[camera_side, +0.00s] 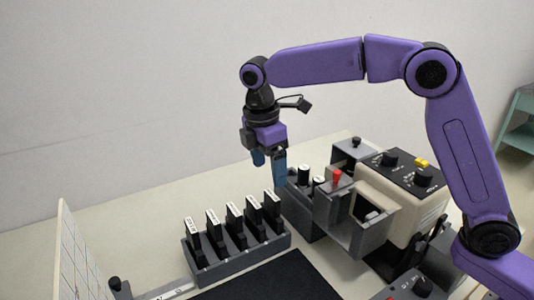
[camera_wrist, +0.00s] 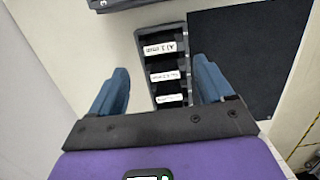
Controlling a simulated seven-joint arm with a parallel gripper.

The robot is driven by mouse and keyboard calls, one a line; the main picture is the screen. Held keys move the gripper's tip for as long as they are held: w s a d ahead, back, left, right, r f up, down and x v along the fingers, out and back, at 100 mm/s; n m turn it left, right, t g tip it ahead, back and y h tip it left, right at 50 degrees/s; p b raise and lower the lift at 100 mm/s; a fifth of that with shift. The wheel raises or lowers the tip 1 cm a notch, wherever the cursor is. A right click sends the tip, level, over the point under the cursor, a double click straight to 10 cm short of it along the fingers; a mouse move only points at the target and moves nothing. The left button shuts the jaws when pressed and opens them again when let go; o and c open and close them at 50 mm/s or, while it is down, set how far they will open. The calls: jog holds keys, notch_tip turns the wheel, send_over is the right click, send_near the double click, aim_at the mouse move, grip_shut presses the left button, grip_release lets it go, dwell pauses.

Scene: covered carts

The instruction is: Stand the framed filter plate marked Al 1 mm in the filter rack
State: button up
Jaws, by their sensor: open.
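A long grey slotted rack (camera_side: 238,261) stands on the bench with several dark framed plates upright in it, white labels on top. The labels are too small to read in the side view. In the wrist view, a dark rack (camera_wrist: 140,42) holds plates in a row. The farthest clear label reads Al 1 mm, upside down, on its plate (camera_wrist: 160,48); two other labelled plates are nearer. My gripper (camera_side: 269,172) is open and empty, pointing down above and behind the right end of the row. Its two blue fingers (camera_wrist: 161,68) straddle the row in the wrist view, apart from it.
A grey block with black knobs (camera_side: 301,213) and a beige-and-grey machine (camera_side: 400,195) stand right of the rack. A black mat (camera_side: 268,281) lies in front. A white gridded panel (camera_side: 78,262) stands at the left. The bench behind the rack is clear.

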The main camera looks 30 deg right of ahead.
jog(key=shift+a+r, duration=0.15)
jog(key=shift+r, duration=1.35)
jog(key=shift+s, duration=0.1)
jog(key=s+d+f+m+y, duration=0.1)
jog(key=s+d+m, duration=0.15)
jog(key=s, duration=0.65)
jog(key=s+d+m+g+y, duration=0.1)
jog(key=s+m, duration=0.3)
jog(key=s, duration=0.5)
jog(key=s+d+f+m+y, duration=0.1)
jog(key=s+m, duration=0.2)
jog(key=s, duration=0.6)
jog(key=s+d+f+n, duration=0.2)
jog(key=d+f, duration=0.1)
jog(key=d, duration=0.4)
jog(key=s+d+f+n+t+h, duration=0.1)
jog(key=s+d+f+n, duration=0.1)
jog(key=d, duration=0.5)
jog(key=shift+s+f, duration=0.6)
jog(key=shift+f, duration=0.1)
